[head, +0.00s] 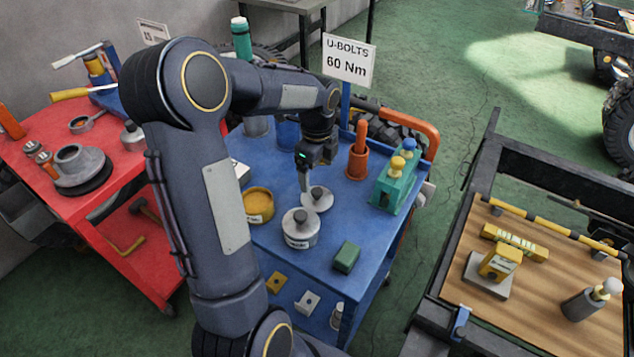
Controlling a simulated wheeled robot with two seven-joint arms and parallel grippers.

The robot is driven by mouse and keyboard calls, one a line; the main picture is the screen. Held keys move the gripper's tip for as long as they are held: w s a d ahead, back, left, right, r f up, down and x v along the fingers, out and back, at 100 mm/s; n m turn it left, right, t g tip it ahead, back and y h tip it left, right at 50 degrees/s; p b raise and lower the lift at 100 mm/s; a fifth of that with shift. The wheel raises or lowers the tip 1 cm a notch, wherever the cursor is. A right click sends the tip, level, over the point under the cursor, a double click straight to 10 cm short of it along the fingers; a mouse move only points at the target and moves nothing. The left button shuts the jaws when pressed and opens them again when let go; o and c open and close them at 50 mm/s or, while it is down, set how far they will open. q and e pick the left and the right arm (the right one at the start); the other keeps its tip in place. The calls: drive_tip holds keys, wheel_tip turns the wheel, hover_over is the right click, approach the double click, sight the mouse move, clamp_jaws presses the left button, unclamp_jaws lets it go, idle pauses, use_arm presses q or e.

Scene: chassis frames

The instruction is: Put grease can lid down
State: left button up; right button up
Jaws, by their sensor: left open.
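The grease can lid (322,204), a pale metal disc with a dark knob, appears to lie flat on the blue cart top. My left gripper (306,186) points down at the lid's back left, open, with a finger close to the knob. Whether it touches the lid I cannot tell. An open can of yellow grease (258,206) stands left of the lid, its contents showing. A silver can (300,232) with its own knobbed cover stands in front of the lid. My right gripper is not in view.
On the blue cart (300,262) are a green block (346,257), an orange holder (358,160) and a teal rack (394,184) with knobs. A U-bolts sign (348,60) rises behind. A red cart (118,158) stands left, a wooden-topped bench (530,265) right.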

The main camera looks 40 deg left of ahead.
use_arm(q)
drive_tip(key=s+d+r+n+t, duration=0.1)
drive_tip(key=s+d+r+n, duration=0.3)
drive_tip(key=r, duration=0.4)
drive_tip(key=s+d+n+t+h, duration=0.3)
drive_tip(key=s+d+n+t, duration=0.1)
drive_tip(key=s+d+n, duration=0.8)
drive_tip(key=s+n, duration=0.2)
drive_tip(key=s, duration=0.2)
drive_tip(key=shift+d+r+t+h, duration=0.15)
drive_tip(key=shift+r+t+h, duration=0.15)
drive_tip(key=shift+h, duration=0.1)
